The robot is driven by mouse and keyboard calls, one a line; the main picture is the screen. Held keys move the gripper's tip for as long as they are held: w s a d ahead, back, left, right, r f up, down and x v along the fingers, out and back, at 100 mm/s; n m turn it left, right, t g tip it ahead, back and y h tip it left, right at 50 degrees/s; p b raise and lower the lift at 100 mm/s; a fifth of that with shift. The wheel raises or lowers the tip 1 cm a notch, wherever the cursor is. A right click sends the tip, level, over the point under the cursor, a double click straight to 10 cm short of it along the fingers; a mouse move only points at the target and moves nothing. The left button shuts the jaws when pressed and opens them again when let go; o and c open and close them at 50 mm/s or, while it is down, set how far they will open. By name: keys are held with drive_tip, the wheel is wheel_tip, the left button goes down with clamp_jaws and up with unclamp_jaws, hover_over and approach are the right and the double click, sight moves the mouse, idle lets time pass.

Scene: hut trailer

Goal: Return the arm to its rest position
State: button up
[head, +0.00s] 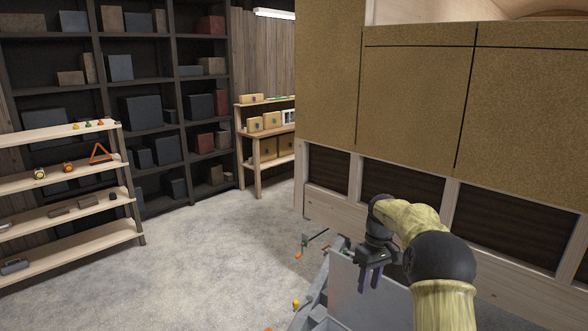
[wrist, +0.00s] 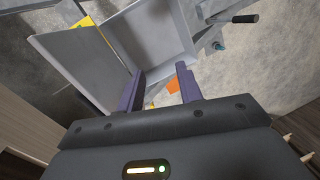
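My gripper (head: 371,279) hangs at the end of my yellow and black arm, in the lower right of the head view, with its fingers pointing down. In the wrist view my gripper (wrist: 160,88) shows two purple fingers standing apart with nothing between them. It is over or beside a grey open box (wrist: 160,35) with a raised flat panel. The same grey panel shows in the head view (head: 350,295), close to the fingers; I cannot tell whether they touch it.
A wooden rack (head: 75,172) with small items stands at left, before dark shelving (head: 140,75). A wooden stand (head: 262,135) holds boxes at the back. A panelled wall (head: 415,100) fills the right, close to my arm. The concrete floor (head: 190,255) is open at centre left.

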drive_tip(key=s+a+f+m+t+b, duration=0.1)
drive_tip(key=s+m, duration=0.1)
drive_tip(key=s, duration=0.7)
drive_tip(key=s+a+f+m+t+h+b, duration=0.1)
drive_tip(key=s+a+f+m+t, duration=0.1)
drive_tip(key=s, duration=0.8)
drive_tip(key=s+a+f+m+t+b, duration=0.1)
drive_tip(key=s+a+f+m, duration=0.1)
drive_tip(key=s, duration=0.8)
drive_tip(key=shift+f+m+b, duration=0.15)
drive_tip(key=shift+m+b, duration=0.15)
drive_tip(key=shift+b, duration=0.05)
